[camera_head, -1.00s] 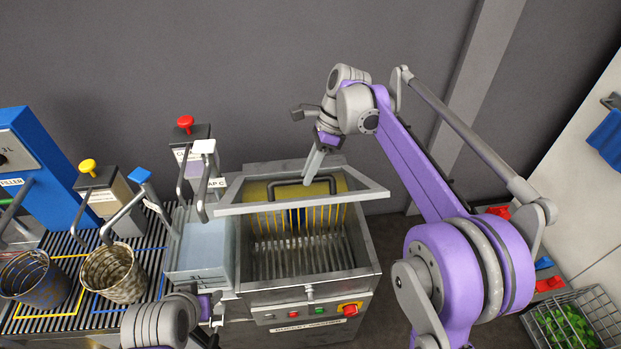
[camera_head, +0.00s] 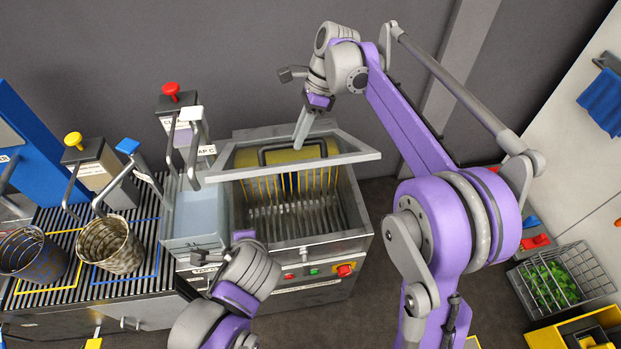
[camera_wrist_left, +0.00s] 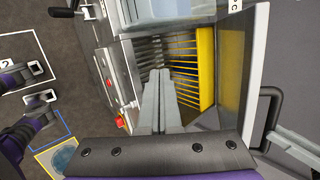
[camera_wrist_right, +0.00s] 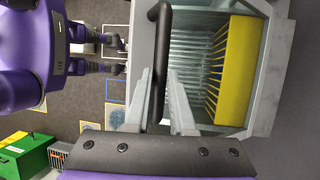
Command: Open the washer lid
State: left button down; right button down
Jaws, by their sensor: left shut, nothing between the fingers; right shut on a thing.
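The washer (camera_head: 310,258) is a grey metal box with a ribbed basin and a yellow comb-like bar. Its framed lid (camera_head: 352,156) is raised and tilted above the basin. A dark bar handle (camera_head: 290,147) runs along the lid and also shows in the right wrist view (camera_wrist_right: 160,55). My right gripper (camera_head: 299,142) is shut on the handle; its fingertips reach it from above. My left gripper (camera_head: 205,257) is shut and empty in front of the washer's left side. In the left wrist view its fingers (camera_wrist_left: 159,75) are together, with the basin beyond.
A light-blue tank (camera_head: 195,215) adjoins the washer on the left. A wicker basket (camera_head: 110,245) and a dark basket (camera_head: 32,254) stand on the striped counter. Red, green and yellow controls line the washer front. A wire crate (camera_head: 560,282) is at right.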

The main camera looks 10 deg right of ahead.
jog(key=shift+w+f, duration=0.15)
pick_arm(q)
jog(key=s+d+r+m+t+h, duration=0.1)
jog(key=d+r+m+t, duration=0.15)
jog(key=d+m, duration=0.6)
jog(key=s+d+r+m+t+h, duration=0.1)
jog(key=d+r+m+t, duration=0.15)
jog(key=d+m, duration=0.6)
jog(key=w+t, duration=0.1)
jog(key=w, duration=1)
jog(key=shift+w+a+f+m, duration=0.15)
jog(key=shift+w+f+m, duration=0.15)
jog(key=shift+m, duration=0.1)
jog(key=shift+w+r, duration=0.4)
jog(key=shift+r, duration=0.25)
jog(key=shift+w+r, duration=0.35)
jog(key=shift+r, duration=0.25)
